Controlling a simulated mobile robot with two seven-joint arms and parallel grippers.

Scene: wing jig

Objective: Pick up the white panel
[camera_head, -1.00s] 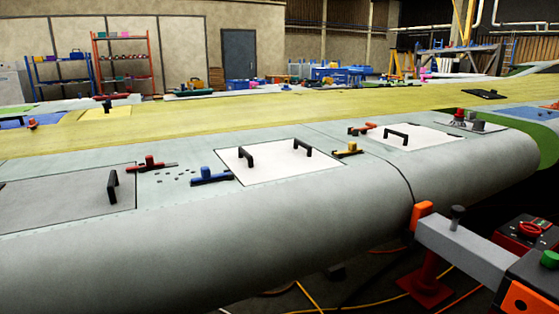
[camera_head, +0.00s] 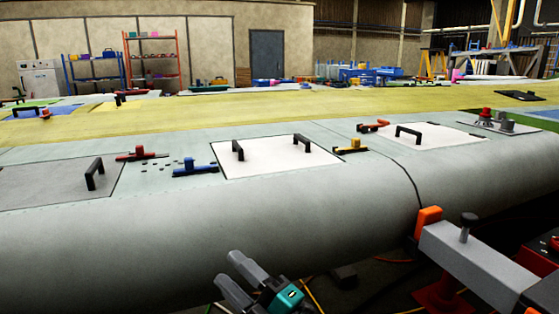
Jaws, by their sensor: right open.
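A white panel (camera_head: 262,165) with two black handles lies flat in the wing's upper surface near the middle of the view. A second white panel (camera_head: 441,140), with one black handle showing, lies further right. My right gripper (camera_head: 230,270) is at the bottom, in front of the wing's rounded edge. It is open, with nothing between its fingers, and shows lower in the picture than the panels, apart from them. My left gripper is not in view.
A blue clamp-like tool (camera_head: 195,170) and a yellow one (camera_head: 351,147) lie beside the middle white panel. A red one (camera_head: 142,154) and a grey panel (camera_head: 55,184) are further left. A grey bar fixture with an orange end (camera_head: 428,220) stands at the lower right.

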